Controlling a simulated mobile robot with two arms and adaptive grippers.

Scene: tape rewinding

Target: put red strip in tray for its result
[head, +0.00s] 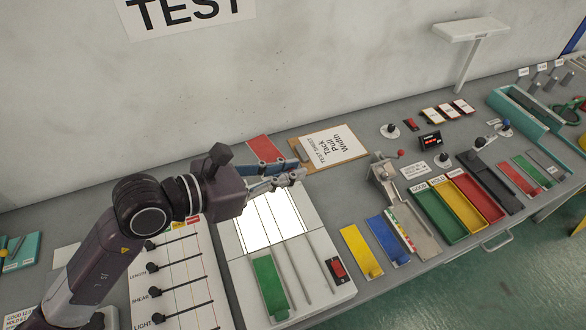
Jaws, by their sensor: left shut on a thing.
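A red strip (264,149) shows just behind the fingers of my left gripper (290,172), above the back of the white light panel. My left gripper is shut on it, and the fingers hide part of it. Three trays stand side by side to the right: a green tray (440,217), a yellow tray (463,205) and a red tray (478,196). They look empty, with small labels at their back edges; one reads GOOD, the others are too small to read surely. My right gripper is not in view.
A clipboard (332,146) lies behind the gripper. A metal device with a crank (385,172) stands between the panel and the trays. Green (271,287), yellow (361,252) and blue (381,239) pieces lie in front. Another red strip (518,178) lies at the right.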

